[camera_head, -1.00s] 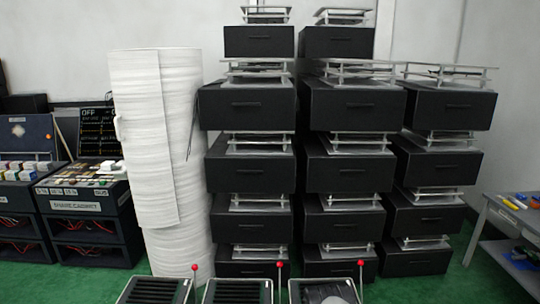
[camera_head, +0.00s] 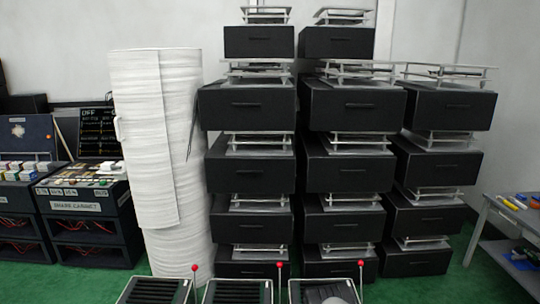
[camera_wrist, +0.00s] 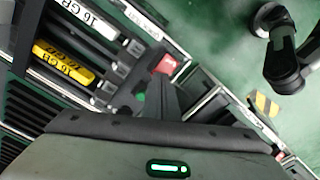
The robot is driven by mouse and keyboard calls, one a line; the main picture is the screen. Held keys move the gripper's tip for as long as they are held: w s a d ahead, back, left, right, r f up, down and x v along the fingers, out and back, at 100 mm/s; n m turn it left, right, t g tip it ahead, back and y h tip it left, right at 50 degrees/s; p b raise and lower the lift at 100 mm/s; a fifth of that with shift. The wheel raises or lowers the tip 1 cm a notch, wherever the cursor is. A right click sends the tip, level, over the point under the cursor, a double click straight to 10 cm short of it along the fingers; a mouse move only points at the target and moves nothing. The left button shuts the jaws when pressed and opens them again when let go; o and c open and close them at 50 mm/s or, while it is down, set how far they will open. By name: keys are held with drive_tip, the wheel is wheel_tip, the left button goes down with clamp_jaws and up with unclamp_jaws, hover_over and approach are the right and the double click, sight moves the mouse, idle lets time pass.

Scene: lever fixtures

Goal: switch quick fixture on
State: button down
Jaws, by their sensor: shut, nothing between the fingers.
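Three black fixtures with light rims stand in a row along the bottom edge of the head view: a left one (camera_head: 154,291), a middle one (camera_head: 236,292) and a right one (camera_head: 322,292). Each has an upright rod with a red ball at its right side: left ball (camera_head: 195,267), middle ball (camera_head: 280,264), right ball (camera_head: 361,263). I cannot read which is the quick fixture. My gripper (camera_wrist: 165,92) is shut and empty in the wrist view, close below a red part (camera_wrist: 167,64) beside a frame; contact is unclear. My gripper is outside the head view.
In the wrist view, a yellow module (camera_wrist: 63,64) and a white module (camera_wrist: 86,16) lie in slots at the upper left. In the head view, stacked black drawers (camera_head: 250,108) and a white roll (camera_head: 160,160) stand behind. A grey table (camera_head: 508,225) is at right.

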drive_tip(key=shift+f, duration=0.75)
idle(0.3)
wheel_tip(320, 180, up, 7)
drive_tip(key=p, duration=0.4)
drive_tip(key=shift+p, duration=0.35)
